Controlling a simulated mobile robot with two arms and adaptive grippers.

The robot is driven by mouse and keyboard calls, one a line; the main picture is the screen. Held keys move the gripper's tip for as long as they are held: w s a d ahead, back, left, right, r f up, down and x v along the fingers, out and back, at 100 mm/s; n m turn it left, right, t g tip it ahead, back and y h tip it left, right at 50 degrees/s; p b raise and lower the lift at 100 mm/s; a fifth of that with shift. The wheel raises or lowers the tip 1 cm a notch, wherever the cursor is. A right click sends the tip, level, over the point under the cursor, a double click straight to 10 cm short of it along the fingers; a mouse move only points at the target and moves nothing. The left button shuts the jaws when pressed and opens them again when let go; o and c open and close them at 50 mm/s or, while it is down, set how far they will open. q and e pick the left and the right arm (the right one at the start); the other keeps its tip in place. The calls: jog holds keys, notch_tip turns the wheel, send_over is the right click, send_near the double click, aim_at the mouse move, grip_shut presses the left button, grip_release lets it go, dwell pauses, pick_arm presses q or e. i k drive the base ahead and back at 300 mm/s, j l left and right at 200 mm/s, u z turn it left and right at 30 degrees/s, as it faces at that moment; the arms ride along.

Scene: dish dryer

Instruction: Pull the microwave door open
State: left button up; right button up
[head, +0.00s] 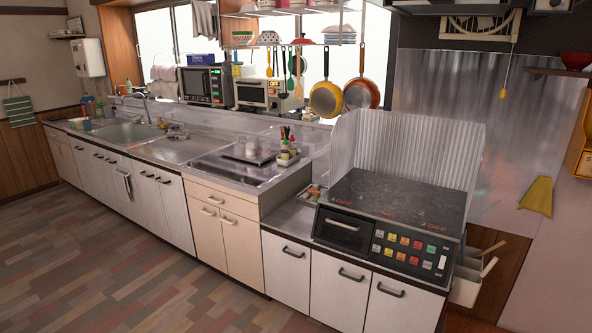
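The microwave (206,86) stands at the back of the long counter, under the window and left of a toaster oven. It has a dark front door, and its control panel with a small green display is on the right side of its front. The door looks shut. It is small and far off, so its handle cannot be made out clearly. Neither of my grippers shows in the head view.
A white toaster oven (264,94) stands right of the microwave. The sink (126,132) is at the left of the counter (165,150). A stove unit (395,205) with a corrugated guard (415,145) stands near right. The wooden floor (120,260) before the cabinets is clear.

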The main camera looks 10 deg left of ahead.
aim_at(192, 80)
jog(key=i+j+u, duration=0.5)
jog(key=i+u, duration=0.7)
jog(key=i+l+u, duration=0.1)
jog(key=i+u, duration=0.3)
jog(key=i+l+u, duration=0.25)
jog(key=i+u, duration=0.15)
jog(key=i, duration=0.15)
